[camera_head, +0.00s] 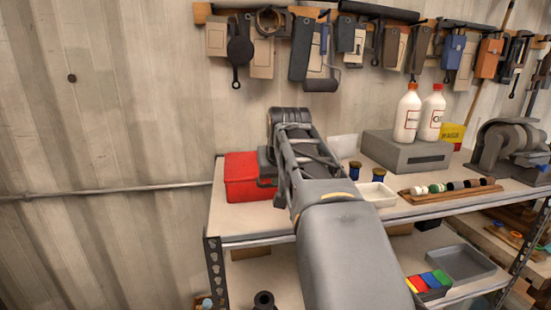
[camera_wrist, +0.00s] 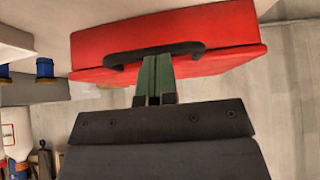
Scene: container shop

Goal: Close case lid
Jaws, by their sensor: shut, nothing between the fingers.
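The red case (camera_head: 243,188) stands at the left end of the bench top, partly hidden by my arm in the head view. In the wrist view the red case (camera_wrist: 200,25) fills the upper middle, with a black handle (camera_wrist: 125,58) on its near side. Its lid looks down over the body; I cannot tell whether it is fully closed. My gripper (camera_wrist: 155,72) is shut and empty, its green fingers right at the handle; contact is unclear. In the head view the fingertips are hidden.
A white tray (camera_head: 378,194), two small dark blue items (camera_head: 354,171) and a wooden rack (camera_head: 450,191) lie right of my arm. A grey box (camera_head: 405,156), two white bottles (camera_head: 408,115) and a vise-like grey machine (camera_head: 505,145) stand farther right. Tools hang on the wall above.

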